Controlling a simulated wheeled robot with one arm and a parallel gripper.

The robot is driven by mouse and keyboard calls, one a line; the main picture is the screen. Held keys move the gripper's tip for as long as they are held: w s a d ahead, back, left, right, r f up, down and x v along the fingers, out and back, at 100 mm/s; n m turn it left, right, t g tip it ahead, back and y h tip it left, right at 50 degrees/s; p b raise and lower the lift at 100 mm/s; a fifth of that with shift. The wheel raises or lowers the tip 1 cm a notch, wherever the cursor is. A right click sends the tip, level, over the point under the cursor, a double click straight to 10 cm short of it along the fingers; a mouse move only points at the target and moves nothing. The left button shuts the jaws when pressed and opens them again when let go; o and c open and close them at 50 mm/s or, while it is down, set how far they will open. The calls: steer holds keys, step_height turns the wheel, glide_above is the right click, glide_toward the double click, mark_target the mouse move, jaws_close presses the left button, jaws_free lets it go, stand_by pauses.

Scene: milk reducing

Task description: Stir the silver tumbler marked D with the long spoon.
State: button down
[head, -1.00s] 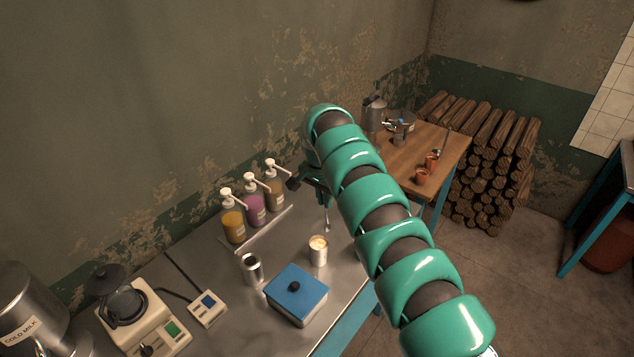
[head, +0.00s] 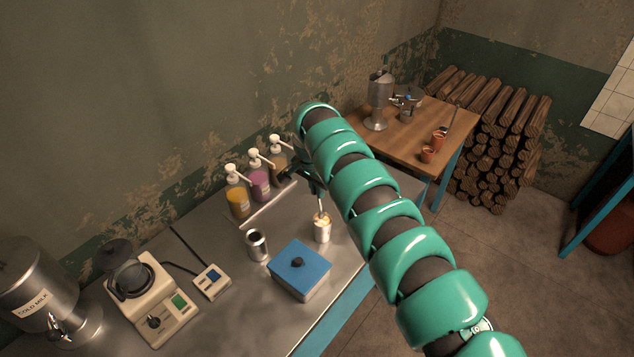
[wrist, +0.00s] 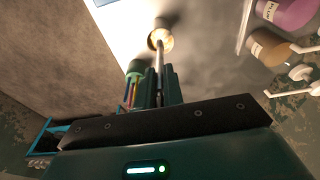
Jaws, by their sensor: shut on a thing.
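A silver tumbler (head: 322,232) with pale, creamy contents stands on the metal counter; no letter is readable on it. My gripper (head: 317,188) is above it, shut on the long spoon (head: 321,206). The spoon points down and its lower end is at the tumbler's mouth, seemingly inside; how deep is hidden. In the wrist view, the spoon (wrist: 159,66) runs from between my fingers (wrist: 160,88) to the tumbler's round mouth (wrist: 160,37). A second silver tumbler (head: 257,246), dark inside, stands to the left.
A blue-lidded box (head: 300,270) sits just in front of the tumblers. Three pump bottles (head: 260,185) line the wall behind. A scale-like appliance (head: 150,300) and a milk dispenser (head: 38,290) are at the left. A wooden table (head: 440,130) stands beyond my arm.

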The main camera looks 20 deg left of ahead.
steer(key=shift+w+d+f+b, duration=0.1)
steer(key=shift+w+f+b, duration=0.15)
steer(key=shift+f+b, duration=1.4)
steer(key=shift+w+f+b, duration=0.2)
steer(key=shift+f+b, duration=1.15)
steer(key=shift+b, duration=0.45)
steer(key=shift+r, duration=0.1)
